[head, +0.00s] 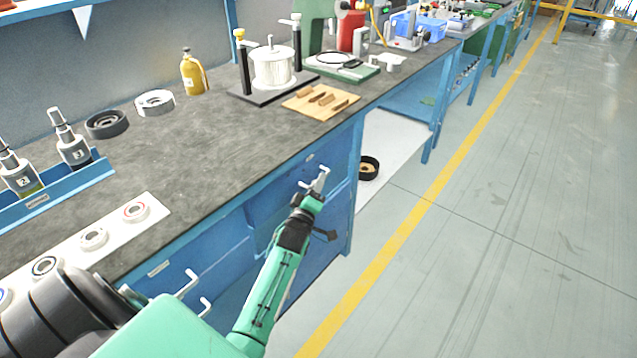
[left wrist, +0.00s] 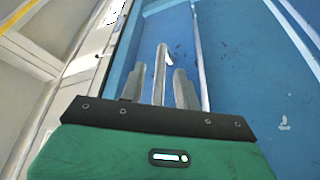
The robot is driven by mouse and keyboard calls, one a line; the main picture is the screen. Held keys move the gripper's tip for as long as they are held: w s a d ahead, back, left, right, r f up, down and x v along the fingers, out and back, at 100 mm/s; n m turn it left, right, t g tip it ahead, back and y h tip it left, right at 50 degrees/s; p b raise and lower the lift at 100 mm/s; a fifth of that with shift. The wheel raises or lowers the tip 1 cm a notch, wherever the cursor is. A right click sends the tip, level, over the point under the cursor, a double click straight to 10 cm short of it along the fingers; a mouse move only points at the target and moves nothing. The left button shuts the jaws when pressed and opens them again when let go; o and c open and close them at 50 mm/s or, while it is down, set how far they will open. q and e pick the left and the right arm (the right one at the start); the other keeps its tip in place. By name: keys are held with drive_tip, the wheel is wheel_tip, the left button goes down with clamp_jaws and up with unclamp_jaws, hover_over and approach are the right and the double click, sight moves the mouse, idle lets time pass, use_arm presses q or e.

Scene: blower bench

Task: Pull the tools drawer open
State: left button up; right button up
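A blue drawer front (head: 275,198) with a small pale label (head: 310,158) sits under the bench top, at the right end of the cabinet. I cannot read the label, so I cannot tell whether it says tools. My left gripper (head: 312,190) is at this drawer's metal handle (head: 321,178). In the left wrist view the fingers (left wrist: 158,90) are apart, with the pale handle bar (left wrist: 160,70) between them. Slim gaps show on both sides of the bar. My right gripper is not in view.
Another blue drawer with a label (head: 159,268) and a handle (head: 188,284) is at the left. The bench top (head: 210,140) carries a wooden board (head: 320,102), a yellow bottle (head: 192,74) and a bottle rack (head: 85,187). The floor (head: 490,210) to the right is clear.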

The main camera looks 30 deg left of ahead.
use_arm(q)
drive_tip(key=shift+x, duration=0.75)
drive_tip(key=shift+c, duration=0.4)
clamp_jaws()
drive_tip(key=shift+d, duration=0.1)
